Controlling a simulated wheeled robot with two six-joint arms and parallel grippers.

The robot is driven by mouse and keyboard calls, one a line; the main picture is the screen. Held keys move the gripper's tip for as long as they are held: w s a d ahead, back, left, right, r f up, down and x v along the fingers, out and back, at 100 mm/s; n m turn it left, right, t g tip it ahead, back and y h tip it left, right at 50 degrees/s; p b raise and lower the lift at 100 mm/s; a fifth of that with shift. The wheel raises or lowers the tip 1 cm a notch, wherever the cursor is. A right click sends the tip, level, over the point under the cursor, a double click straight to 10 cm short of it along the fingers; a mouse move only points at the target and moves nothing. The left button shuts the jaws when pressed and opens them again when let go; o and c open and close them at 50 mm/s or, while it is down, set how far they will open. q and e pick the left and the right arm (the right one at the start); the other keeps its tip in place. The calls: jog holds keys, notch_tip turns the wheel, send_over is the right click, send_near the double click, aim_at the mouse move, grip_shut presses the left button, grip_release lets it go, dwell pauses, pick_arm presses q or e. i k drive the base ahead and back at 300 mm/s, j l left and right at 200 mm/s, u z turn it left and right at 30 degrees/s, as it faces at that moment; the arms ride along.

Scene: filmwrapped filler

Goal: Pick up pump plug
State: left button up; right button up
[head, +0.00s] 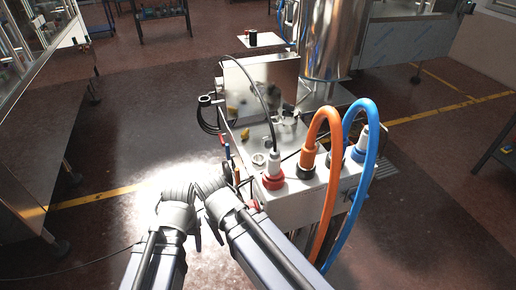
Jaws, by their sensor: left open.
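Several plugs stand in sockets on top of a grey metal control box (296,204). One is a white-and-red plug (273,168) with a thin black cable. Which one is the pump plug cannot be told from any label. My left gripper (179,194) is open, left of the box and apart from the plugs. My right gripper (211,187) is close beside it, and its jaws are unclear.
Thick orange (332,200) and blue (371,180) cables arch over the box's right side. A shiny steel tank (326,40) stands behind. A glass-sided machine (30,110) stands at left. The floor (110,160) left of the box is open.

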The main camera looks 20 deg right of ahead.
aim_at(273, 172)
jog(key=k+l+z, duration=0.1)
jog(key=k+z, duration=0.25)
jog(key=k+l+z, duration=0.1)
jog(key=z, duration=0.25)
jog(key=k+l+z, duration=0.2)
jog(key=z, duration=0.15)
